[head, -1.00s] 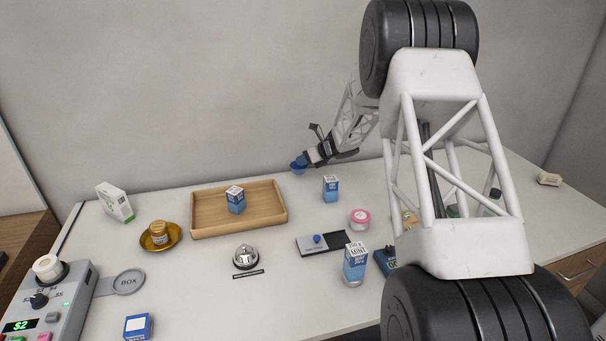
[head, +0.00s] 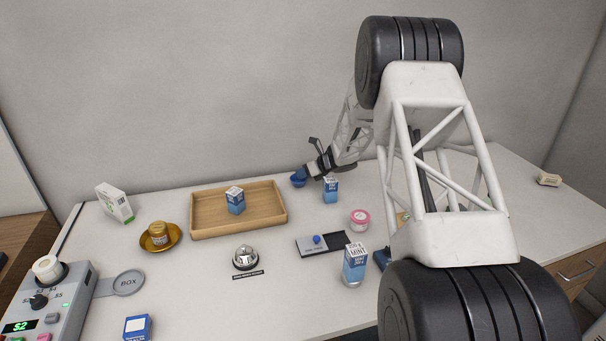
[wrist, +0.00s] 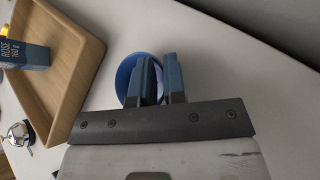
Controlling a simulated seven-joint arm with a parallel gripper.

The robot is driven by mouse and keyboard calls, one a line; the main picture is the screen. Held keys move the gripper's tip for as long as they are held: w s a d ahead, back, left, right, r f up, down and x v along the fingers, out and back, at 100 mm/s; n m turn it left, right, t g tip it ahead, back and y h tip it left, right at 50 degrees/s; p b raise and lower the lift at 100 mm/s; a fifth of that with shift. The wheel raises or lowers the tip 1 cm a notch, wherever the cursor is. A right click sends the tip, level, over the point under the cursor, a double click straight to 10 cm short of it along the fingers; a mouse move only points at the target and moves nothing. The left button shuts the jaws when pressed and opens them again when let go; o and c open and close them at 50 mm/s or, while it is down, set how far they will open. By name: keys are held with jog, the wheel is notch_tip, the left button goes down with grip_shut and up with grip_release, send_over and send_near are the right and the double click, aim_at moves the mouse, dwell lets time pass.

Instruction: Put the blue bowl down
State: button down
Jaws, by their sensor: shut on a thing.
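The blue bowl (head: 298,181) is at the back of the counter, right of the wooden tray. My gripper (head: 307,172) is shut on its rim. In the wrist view, the blue bowl (wrist: 126,70) shows between and beside the two fingers of my gripper (wrist: 154,80), which hide part of it. The bowl is very low, close to the counter top; I cannot tell if it touches.
The wooden tray (head: 282,221) holds a blue-and-white box (head: 236,201). A blue carton (head: 331,190) stands just right of the bowl. A gold dish (head: 174,240) with a jar, a bell (head: 245,257) and a pink-lidded tub (head: 360,219) stand farther off.

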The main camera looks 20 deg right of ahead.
jog(key=c, duration=1.2)
grip_release()
jog(key=shift+o, duration=0.2)
jog(key=v, duration=1.2)
jog(key=shift+r, duration=0.1)
jog(key=shift+a, duration=0.1)
